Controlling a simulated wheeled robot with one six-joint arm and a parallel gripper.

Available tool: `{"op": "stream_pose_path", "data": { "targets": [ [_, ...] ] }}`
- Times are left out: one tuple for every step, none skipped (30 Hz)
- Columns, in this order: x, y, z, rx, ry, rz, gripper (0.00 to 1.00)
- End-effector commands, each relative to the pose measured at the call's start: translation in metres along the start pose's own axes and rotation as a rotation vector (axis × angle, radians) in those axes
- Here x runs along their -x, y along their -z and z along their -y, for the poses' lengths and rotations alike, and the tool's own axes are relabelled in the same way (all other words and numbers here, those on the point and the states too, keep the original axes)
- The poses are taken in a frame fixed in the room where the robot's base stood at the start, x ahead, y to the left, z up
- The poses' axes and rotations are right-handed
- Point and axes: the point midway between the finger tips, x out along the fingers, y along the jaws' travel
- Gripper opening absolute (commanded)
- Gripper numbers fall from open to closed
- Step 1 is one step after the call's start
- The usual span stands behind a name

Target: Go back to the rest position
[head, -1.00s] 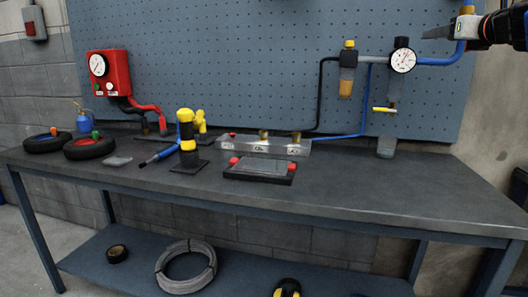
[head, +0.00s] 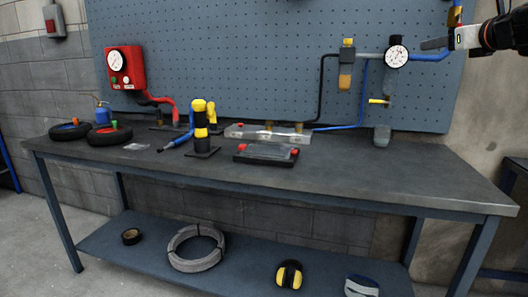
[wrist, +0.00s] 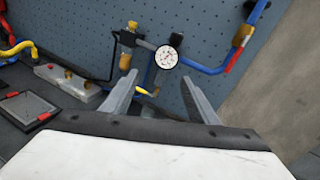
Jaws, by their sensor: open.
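My gripper (wrist: 158,98) is open in the wrist view, with its two grey fingers spread and nothing between them. Behind the gap are the round white gauge (wrist: 166,57) and the pegboard. In the head view my gripper (head: 436,43) shows at the upper right edge, raised above the bench, in front of the pegboard's right side. It is close to the right of the gauge (head: 397,56) in the picture. Its finger shape is hard to make out there.
The dark workbench (head: 400,182) holds two black rings (head: 109,135), a yellow-black fitting (head: 201,128), a metal manifold (head: 266,133) and a small black tray (head: 266,154). A red box (head: 125,67) hangs on the pegboard (head: 250,60). The bench's right end is clear. Blue pipe (head: 430,57) runs near my gripper.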

Motion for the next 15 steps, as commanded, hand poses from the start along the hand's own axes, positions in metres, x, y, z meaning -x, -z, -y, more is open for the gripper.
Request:
{"op": "stream_pose_path", "data": {
  "targets": [
    [0.001,0.007,-0.008,0.032,-0.013,-0.014,0.54],
    [0.001,0.011,-0.013,0.057,-0.020,-0.022,0.54],
    [0.003,0.017,-0.020,0.094,-0.031,-0.036,0.54],
    [0.004,0.021,-0.026,0.121,-0.040,-0.045,0.54],
    [0.005,0.026,-0.032,0.152,-0.050,-0.055,0.54],
    [0.007,0.034,-0.041,0.195,-0.066,-0.069,0.54],
    [0.008,0.040,-0.047,0.230,-0.078,-0.080,0.54],
    [0.010,0.046,-0.054,0.265,-0.091,-0.091,0.54],
    [0.013,0.056,-0.064,0.318,-0.111,-0.107,0.54],
    [0.015,0.063,-0.072,0.361,-0.127,-0.118,0.54],
    [0.018,0.072,-0.080,0.405,-0.144,-0.131,0.54],
    [0.023,0.083,-0.093,0.474,-0.173,-0.148,0.54],
    [0.027,0.094,-0.104,0.532,-0.199,-0.162,0.54],
    [0.031,0.106,-0.115,0.595,-0.226,-0.176,0.54],
    [0.039,0.123,-0.130,0.685,-0.267,-0.194,0.54]
  ]
}}
